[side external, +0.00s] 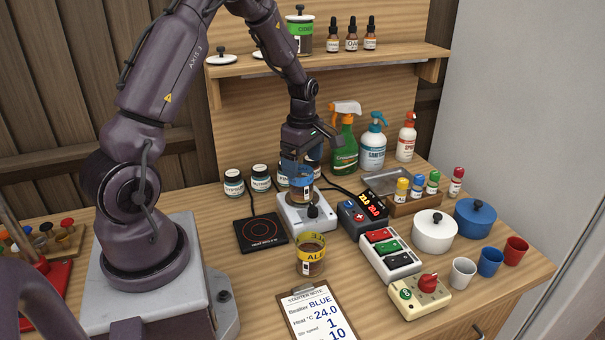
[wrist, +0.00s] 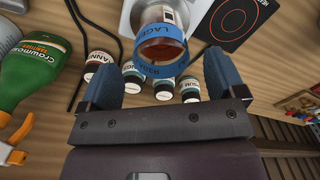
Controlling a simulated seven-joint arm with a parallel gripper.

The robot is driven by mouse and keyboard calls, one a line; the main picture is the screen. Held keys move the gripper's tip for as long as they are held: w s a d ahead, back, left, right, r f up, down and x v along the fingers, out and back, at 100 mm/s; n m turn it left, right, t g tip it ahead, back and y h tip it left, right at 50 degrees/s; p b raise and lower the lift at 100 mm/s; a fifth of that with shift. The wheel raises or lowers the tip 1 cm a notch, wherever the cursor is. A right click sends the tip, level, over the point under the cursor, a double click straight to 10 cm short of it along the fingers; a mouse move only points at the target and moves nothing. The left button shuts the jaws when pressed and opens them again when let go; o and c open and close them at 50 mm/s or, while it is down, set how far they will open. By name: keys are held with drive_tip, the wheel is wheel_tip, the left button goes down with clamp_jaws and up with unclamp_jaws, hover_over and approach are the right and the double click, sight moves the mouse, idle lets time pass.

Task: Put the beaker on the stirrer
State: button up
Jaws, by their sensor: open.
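The blue-banded beaker (side external: 302,194) holds brown liquid and appears to stand upright on the white stirrer (side external: 321,219). In the wrist view the beaker (wrist: 162,50) shows its blue band, and part of the white stirrer (wrist: 200,8) shows behind it. My gripper (side external: 298,170) is just above the beaker, its blue fingers overlapping the beaker's top in the side view. In the wrist view my gripper (wrist: 161,68) is open, a finger on each side of the beaker with gaps. A second beaker (side external: 311,262) with a yellow band stands on the table in front of the stirrer.
A black hot plate (side external: 262,232) is left of the stirrer. A blue-grey display box (side external: 361,217) and a switch box (side external: 389,254) are to its right. Small jars (side external: 234,183) and spray bottles (side external: 345,142) stand behind. A clipboard note (side external: 318,313) reading "Beaker BLUE" lies in front.

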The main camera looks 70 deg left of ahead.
drive_tip(key=d+r+m+t, duration=0.1)
drive_tip(key=d+r+m, duration=0.25)
drive_tip(key=r, duration=0.45)
drive_tip(key=d+r+m+t, duration=0.1)
drive_tip(key=d+r+m, duration=0.25)
drive_tip(key=r, duration=0.35)
drive_tip(key=s+d+r+m+t, duration=0.1)
drive_tip(key=s+d+r+m, duration=0.2)
drive_tip(key=s+d+m, duration=0.3)
drive_tip(key=s+d+r+m+t, duration=0.2)
drive_tip(key=s+d+r+m, duration=0.1)
drive_tip(key=s+d+m, duration=0.4)
drive_tip(key=d+m, duration=0.2)
drive_tip(key=m, duration=0.2)
drive_tip(key=shift+s+d+r+m+t, duration=0.2)
drive_tip(key=shift+s+r+m+t, duration=0.1)
drive_tip(key=shift+r+m, duration=0.1)
